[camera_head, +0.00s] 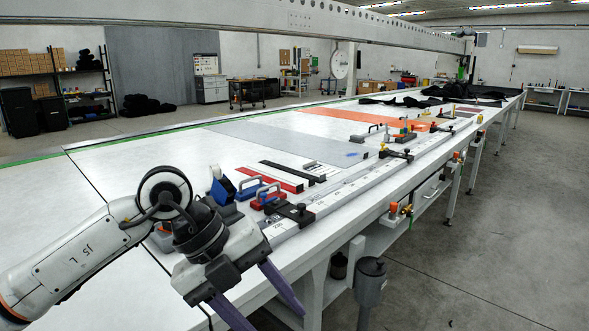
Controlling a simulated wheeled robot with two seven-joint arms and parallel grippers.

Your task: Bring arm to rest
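My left arm (60,262) reaches in from the lower left, in front of the near end of the long white table (125,165). Its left gripper (272,314) points down and to the right, with two purple fingers spread apart. I see nothing between the fingers; their tips are near the bottom edge of the picture. The gripper appears beside the table's near edge, though its exact gap to the table is unclear. My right arm and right gripper are not in view.
Blue-handled (248,188) and red-handled (268,196) tools and a long metal rail (345,190) lie on the table near my wrist. A grey canister (370,283) hangs below the table's side. A beam (330,22) spans overhead. The floor at right (500,240) is clear.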

